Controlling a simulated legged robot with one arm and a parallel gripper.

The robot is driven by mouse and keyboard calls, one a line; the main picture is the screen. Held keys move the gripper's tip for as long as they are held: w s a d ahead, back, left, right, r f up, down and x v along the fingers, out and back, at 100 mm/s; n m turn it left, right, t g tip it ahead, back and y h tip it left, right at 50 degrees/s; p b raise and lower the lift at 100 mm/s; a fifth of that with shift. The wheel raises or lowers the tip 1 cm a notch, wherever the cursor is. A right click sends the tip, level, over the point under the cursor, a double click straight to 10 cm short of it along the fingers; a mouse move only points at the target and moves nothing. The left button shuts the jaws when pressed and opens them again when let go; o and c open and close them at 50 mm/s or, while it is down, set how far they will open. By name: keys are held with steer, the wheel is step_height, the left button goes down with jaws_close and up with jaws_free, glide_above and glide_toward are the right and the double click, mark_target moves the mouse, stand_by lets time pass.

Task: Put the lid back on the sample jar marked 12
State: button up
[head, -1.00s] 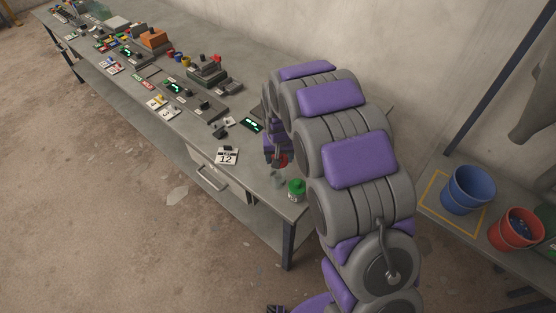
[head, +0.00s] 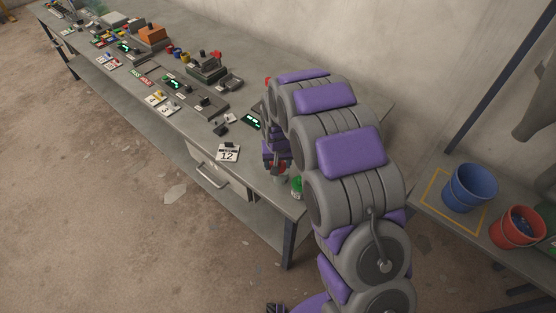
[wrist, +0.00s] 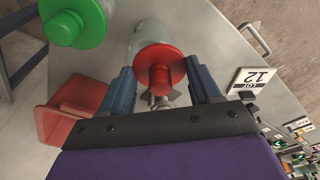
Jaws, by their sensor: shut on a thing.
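My gripper (wrist: 160,92) is shut on the knob of a red lid (wrist: 160,55), and the lid is level with the jaws' far end. A clear glass jar (wrist: 147,34) is just beyond the lid in the wrist view, its near end covered by it. I cannot tell whether lid and jar touch. In the head view the jar (head: 281,178) stands near the bench's right end, below my gripper (head: 277,168). A white card marked 12 (head: 228,153) lies left of it and also shows in the wrist view (wrist: 252,79).
A green-lidded jar (head: 297,187) stands close to the right of the clear jar; its green lid (wrist: 76,25) is at the wrist view's upper left. A red bin (wrist: 62,124) shows there too. Switches and cards crowd the bench (head: 262,192) further left.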

steer(key=shift+d+r, duration=0.1)
steer(key=shift+d, duration=0.8)
steer(key=shift+s+a, duration=0.15)
steer(key=shift+a, duration=0.45)
steer(key=shift+a, duration=0.1)
steer(key=shift+a, duration=0.3)
steer(key=shift+d+p, duration=0.35)
steer(key=shift+d, duration=0.35)
steer(key=shift+a, duration=0.1)
steer(key=shift+f, duration=0.6)
stand_by(0.8)
